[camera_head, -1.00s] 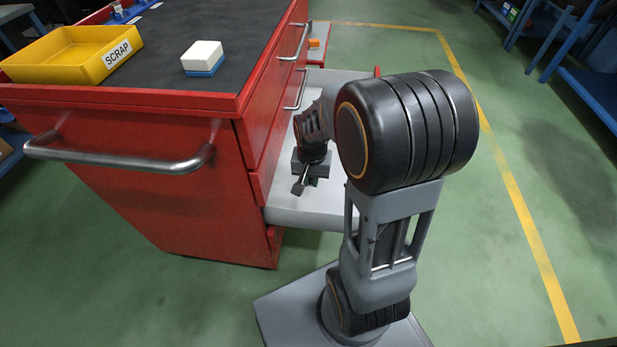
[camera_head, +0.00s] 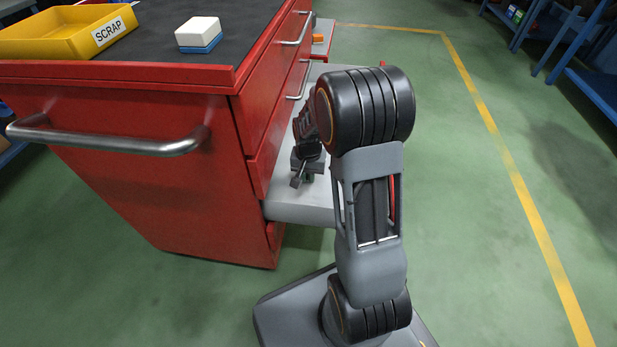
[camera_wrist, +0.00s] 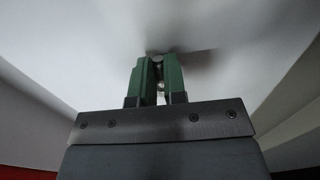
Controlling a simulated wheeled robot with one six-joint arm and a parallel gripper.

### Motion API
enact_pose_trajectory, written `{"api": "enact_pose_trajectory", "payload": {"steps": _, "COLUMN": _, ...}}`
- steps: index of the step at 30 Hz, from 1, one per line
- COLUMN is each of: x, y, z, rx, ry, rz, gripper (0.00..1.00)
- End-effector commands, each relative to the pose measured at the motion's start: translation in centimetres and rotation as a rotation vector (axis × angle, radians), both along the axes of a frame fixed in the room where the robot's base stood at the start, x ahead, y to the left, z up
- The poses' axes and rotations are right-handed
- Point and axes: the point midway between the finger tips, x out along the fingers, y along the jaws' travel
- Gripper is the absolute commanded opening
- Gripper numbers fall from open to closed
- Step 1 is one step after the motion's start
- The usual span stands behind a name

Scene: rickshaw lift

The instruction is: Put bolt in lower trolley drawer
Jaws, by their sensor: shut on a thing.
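The open lower drawer (camera_head: 298,208) of the red trolley (camera_head: 160,195) sticks out on the trolley's right side, with a light grey inside. My gripper (camera_head: 302,178) is at the drawer, pointing down over its near part. In the wrist view my gripper's green fingers (camera_wrist: 158,72) are shut on a small metal bolt (camera_wrist: 158,56), whose round head shows between the fingertips. Pale drawer surfaces (camera_wrist: 85,45) surround it there. The gap between bolt and drawer floor cannot be told. The bolt cannot be made out in the head view.
A yellow SCRAP bin (camera_head: 65,35) and a white and blue block (camera_head: 198,34) sit on the trolley top. A steel handle (camera_head: 110,140) juts from its near end. Blue shelving (camera_head: 590,80) stands far right. The green floor (camera_head: 480,230) on the right is clear.

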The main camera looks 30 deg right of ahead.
Motion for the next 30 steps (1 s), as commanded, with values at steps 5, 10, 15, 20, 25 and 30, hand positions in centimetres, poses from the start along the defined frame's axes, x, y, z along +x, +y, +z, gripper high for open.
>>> {"api": "enact_pose_trajectory", "payload": {"steps": 5, "x": 0.01, "y": 0.01, "z": -0.06, "rx": -0.001, "ry": -0.001, "rz": 0.000, "gripper": 0.00}}
{"api": "enact_pose_trajectory", "payload": {"steps": 10, "x": 0.00, "y": 0.01, "z": -0.28, "rx": 0.000, "ry": 0.000, "rz": 0.000, "gripper": 0.00}}
{"api": "enact_pose_trajectory", "payload": {"steps": 15, "x": -0.01, "y": 0.02, "z": -0.42, "rx": 0.000, "ry": 0.000, "rz": 0.000, "gripper": 0.21}}
{"api": "enact_pose_trajectory", "payload": {"steps": 20, "x": -0.01, "y": 0.02, "z": -0.42, "rx": 0.000, "ry": 0.000, "rz": 0.000, "gripper": 0.36}}
{"api": "enact_pose_trajectory", "payload": {"steps": 25, "x": -0.01, "y": 0.01, "z": -0.41, "rx": 0.000, "ry": 0.000, "rz": 0.000, "gripper": 0.38}}
{"api": "enact_pose_trajectory", "payload": {"steps": 30, "x": 0.02, "y": 0.01, "z": 0.23, "rx": 0.000, "ry": -0.002, "rz": 0.000, "gripper": 0.38}}
